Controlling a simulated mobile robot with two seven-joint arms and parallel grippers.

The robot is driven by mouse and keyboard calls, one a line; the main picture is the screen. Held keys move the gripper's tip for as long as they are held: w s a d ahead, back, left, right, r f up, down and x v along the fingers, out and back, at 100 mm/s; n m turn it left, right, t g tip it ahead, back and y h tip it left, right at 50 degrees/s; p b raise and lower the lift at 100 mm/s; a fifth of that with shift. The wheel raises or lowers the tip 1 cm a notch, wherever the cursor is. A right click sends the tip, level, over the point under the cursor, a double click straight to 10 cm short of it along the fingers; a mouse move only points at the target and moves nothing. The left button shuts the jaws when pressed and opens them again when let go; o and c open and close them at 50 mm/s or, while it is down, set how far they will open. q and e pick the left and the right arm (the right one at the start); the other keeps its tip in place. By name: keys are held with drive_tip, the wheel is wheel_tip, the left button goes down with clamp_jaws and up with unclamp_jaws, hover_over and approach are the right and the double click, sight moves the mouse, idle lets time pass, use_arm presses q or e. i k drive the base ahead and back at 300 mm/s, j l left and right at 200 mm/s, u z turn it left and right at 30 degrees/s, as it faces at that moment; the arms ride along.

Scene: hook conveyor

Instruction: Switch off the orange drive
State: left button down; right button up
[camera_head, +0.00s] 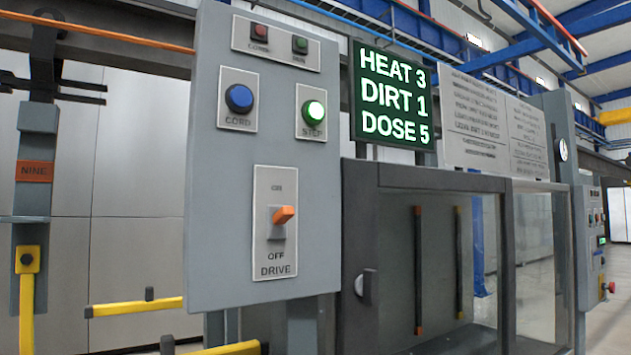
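The orange drive switch (284,215) is a lever on a pale plate (275,184) marked ON above, OFF below and DRIVE at the bottom. The lever sticks out and appears tilted up, toward the ON side. The plate is on the lower right part of a grey control panel (212,210). Nothing covers the switch. Neither of my grippers is in view.
Above the switch are a blue CORD button (239,98), a lit green STEP button (314,112), and small red (259,31) and green (300,44) lamps. A display (393,95) reads HEAT 3, DIRT 1, DOSE 5. Yellow bars (135,306) project below left. A glazed cabinet (390,178) stands right.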

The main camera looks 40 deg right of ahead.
sight(283, 215)
drive_tip(key=k+l, duration=0.1)
drive_tip(key=l, duration=1.3)
drive_tip(key=k+l, duration=0.15)
drive_tip(key=l, duration=0.55)
